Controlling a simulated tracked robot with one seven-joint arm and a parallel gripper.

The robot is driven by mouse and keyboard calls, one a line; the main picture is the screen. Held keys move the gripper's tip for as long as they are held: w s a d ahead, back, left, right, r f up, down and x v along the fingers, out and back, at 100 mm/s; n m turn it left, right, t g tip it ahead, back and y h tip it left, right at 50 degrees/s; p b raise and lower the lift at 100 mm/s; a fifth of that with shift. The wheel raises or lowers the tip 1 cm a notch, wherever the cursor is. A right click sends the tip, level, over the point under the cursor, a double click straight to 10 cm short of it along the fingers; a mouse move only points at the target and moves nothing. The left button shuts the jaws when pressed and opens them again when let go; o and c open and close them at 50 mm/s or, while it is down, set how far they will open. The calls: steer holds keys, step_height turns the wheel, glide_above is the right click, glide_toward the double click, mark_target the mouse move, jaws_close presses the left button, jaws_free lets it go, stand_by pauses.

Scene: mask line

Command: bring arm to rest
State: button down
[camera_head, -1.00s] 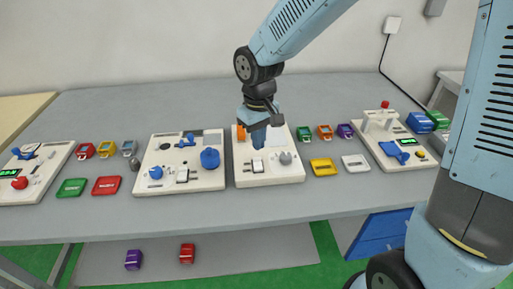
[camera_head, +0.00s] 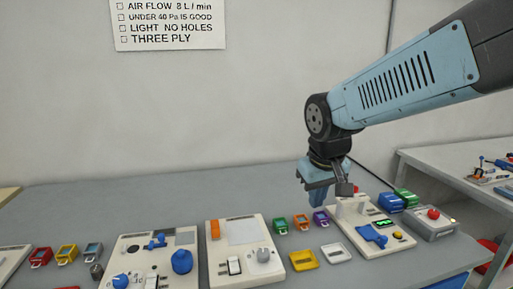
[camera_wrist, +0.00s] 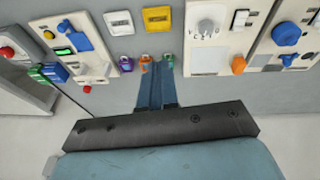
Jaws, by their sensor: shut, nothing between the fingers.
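My gripper (camera_head: 322,196) hangs at the end of my blue arm, above the back part of the grey table (camera_head: 190,200). Its fingers are shut and empty. In the wrist view my gripper (camera_wrist: 157,66) shows its closed blue fingers reaching toward the small coloured devices. My gripper is apart from the devices and panels below it.
Below stand small green (camera_head: 280,226), orange (camera_head: 302,222) and purple (camera_head: 320,218) devices. A white panel with a grey knob (camera_head: 264,255) is left of them, and a panel with a green display (camera_head: 384,223) is right. A second table (camera_head: 430,166) stands at far right.

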steer(key=s+d+r+m+t, duration=0.2)
steer(key=s+d+r+m, duration=0.1)
steer(key=s+d, duration=0.5)
steer(key=shift+s+d+r+m, duration=0.35)
steer(key=shift+d+r, duration=0.55)
steer(key=shift+d, duration=0.15)
steer(key=c, duration=1.8)
jaws_free()
